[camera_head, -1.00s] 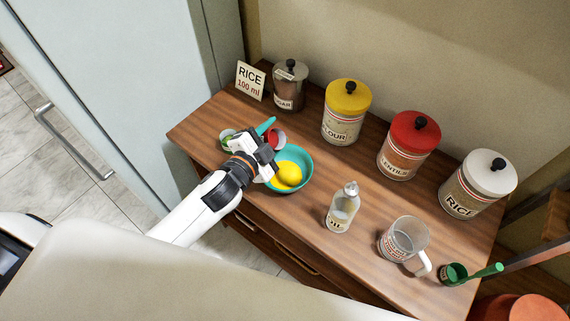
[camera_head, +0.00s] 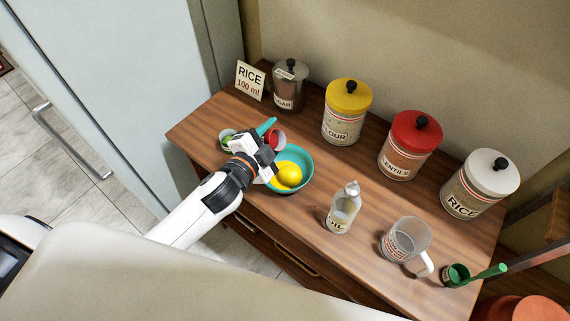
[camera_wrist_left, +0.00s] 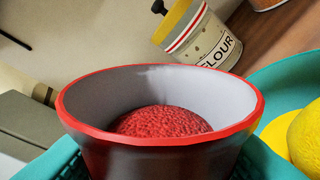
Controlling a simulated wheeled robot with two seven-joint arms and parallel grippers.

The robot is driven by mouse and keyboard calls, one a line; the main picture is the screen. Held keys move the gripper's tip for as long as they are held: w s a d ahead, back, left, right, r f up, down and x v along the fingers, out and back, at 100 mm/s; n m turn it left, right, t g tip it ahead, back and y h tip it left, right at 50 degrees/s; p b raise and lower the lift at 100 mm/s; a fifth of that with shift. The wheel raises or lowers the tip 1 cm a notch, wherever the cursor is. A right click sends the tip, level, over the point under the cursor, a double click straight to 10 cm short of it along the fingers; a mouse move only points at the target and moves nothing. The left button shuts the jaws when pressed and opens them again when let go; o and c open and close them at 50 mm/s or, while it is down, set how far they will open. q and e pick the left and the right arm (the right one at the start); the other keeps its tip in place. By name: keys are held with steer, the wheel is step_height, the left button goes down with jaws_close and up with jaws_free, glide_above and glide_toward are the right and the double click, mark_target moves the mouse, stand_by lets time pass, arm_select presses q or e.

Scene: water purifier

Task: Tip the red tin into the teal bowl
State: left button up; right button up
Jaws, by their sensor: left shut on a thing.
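The red tin (camera_head: 274,142) is in my left gripper (camera_head: 266,150), beside the far left rim of the teal bowl (camera_head: 304,160). In the left wrist view the red tin (camera_wrist_left: 160,140) fills the middle, with its open mouth and grey inner wall showing. A red, grainy mound lies inside it. The tin looks tilted compared with the flour canister behind. My left gripper is shut on the tin; its fingers mostly hide the tin's body in the head view. The bowl (camera_wrist_left: 285,80) shows at the right of the wrist view. My right gripper is out of view.
A yellow, lemon-like thing (camera_head: 288,175) sits in the bowl. A green-filled cup (camera_head: 227,136) and a teal handle (camera_head: 266,126) are near the tin. Canisters line the back.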

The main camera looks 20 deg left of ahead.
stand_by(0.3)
arm_select(q)
steer(key=shift+r+m+y+b, duration=0.2)
steer(key=shift+r+m+b, duration=0.1)
steer(key=shift+m, duration=0.5)
steer(key=shift+r+m+y+b, duration=0.2)
steer(key=shift+r+m+b, duration=0.1)
steer(key=shift+m, duration=0.5)
stand_by(3.4)
steer(key=shift+d+f+m+t, duration=0.2)
steer(key=shift+f+m+t, duration=0.1)
steer(key=shift+f+m, duration=0.2)
stand_by(1.9)
